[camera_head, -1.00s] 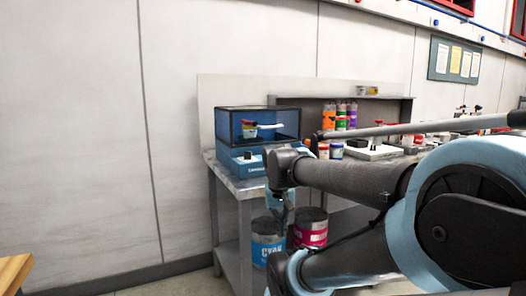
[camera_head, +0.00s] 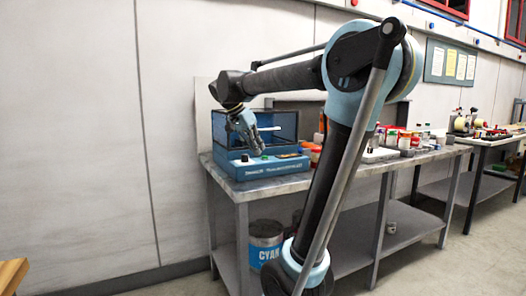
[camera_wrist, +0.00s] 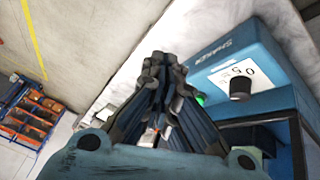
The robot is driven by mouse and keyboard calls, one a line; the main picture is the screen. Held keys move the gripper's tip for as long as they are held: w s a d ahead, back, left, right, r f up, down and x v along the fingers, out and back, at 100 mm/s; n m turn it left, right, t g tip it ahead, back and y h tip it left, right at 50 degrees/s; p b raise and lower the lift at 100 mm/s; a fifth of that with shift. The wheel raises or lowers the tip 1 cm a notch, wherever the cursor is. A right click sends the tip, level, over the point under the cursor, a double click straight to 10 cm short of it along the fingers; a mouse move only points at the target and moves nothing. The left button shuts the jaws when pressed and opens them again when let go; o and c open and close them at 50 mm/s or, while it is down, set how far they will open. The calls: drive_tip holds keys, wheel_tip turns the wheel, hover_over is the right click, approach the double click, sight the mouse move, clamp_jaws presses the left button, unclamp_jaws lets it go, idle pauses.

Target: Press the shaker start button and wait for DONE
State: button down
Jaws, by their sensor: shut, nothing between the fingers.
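The shaker (camera_head: 240,172) is a blue box with a dark-framed clear cover, standing on the left end of the metal bench. Its front panel carries a black knob (camera_wrist: 240,88) beside a white dial label. A green button (camera_wrist: 201,99) shows in the wrist view right beside my fingers, partly hidden by them. My gripper (camera_wrist: 162,62) is shut and empty. In the head view my gripper (camera_head: 261,152) hangs down in front of the shaker's cover, just above the panel. I cannot tell whether the fingertips touch anything. No DONE sign is readable.
The bench (camera_head: 270,188) holds several jars and bottles (camera_head: 400,137) to the right of the shaker. A cyan paint can (camera_head: 265,240) stands on the lower shelf. The orange bins (camera_wrist: 30,118) show at the left of the wrist view. The floor left of the bench is clear.

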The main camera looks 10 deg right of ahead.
sight(265, 157)
drive_tip(key=w+a+r+m+h, duration=0.2)
drive_tip(key=w+a+r+m, duration=0.3)
drive_tip(key=w+a+r, duration=0.3)
wheel_tip(265, 157, up, 2)
drive_tip(key=w, duration=0.2)
drive_tip(key=shift+w+r+t+h, duration=0.15)
drive_tip(key=shift+w+t+h, duration=0.15)
drive_tip(key=shift+t, duration=0.1)
drive_tip(key=x, duration=1.9)
drive_tip(key=shift+w+d+f, duration=0.15)
drive_tip(key=shift+d+f, duration=0.05)
drive_tip(key=shift+f, duration=0.15)
drive_tip(key=shift+f, duration=0.1)
